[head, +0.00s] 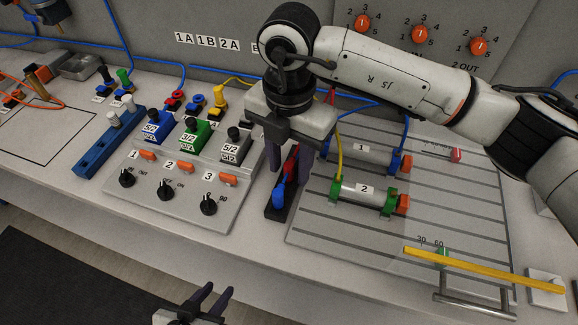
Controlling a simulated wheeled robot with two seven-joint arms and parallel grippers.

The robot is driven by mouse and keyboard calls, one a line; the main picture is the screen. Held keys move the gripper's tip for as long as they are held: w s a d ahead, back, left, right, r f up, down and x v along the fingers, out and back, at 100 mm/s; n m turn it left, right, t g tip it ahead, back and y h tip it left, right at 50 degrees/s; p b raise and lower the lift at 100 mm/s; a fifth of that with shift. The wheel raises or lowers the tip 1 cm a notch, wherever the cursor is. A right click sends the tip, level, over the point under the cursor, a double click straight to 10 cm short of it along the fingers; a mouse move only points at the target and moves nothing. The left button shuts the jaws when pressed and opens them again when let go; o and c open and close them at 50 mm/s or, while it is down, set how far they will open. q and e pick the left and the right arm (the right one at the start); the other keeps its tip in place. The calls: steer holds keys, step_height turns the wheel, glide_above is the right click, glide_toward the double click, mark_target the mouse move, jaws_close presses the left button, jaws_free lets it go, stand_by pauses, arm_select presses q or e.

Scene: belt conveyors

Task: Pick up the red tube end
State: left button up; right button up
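A red tube end (291,164) stands beside a blue tube end (279,198) on a small black holder (283,212), left of the grey slotted panel. My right gripper (290,164) points down over the holder. Its dark fingers are apart, one on each side of the red tube end, with the upper part of it hidden by the gripper. Contact between the fingers and the red tube end cannot be made out. My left gripper (213,295) is at the bottom edge, low in front of the table, with its fingers apart and nothing between them.
A valve panel (226,213) with blue, green and grey valves and black knobs stands to the left. Cylinders 1 (360,150) and 2 (362,190) lie to the right of the holder. A yellow bar (480,269) lies at the right front. Tubes run along the back.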

mark_target(290, 164)
steer(key=shift+f, duration=0.1)
jaws_close()
steer(key=shift+r, duration=0.35)
step_height(290, 164, up, 9)
steer(key=shift+r+b, duration=0.2)
steer(key=shift+b, duration=0.4)
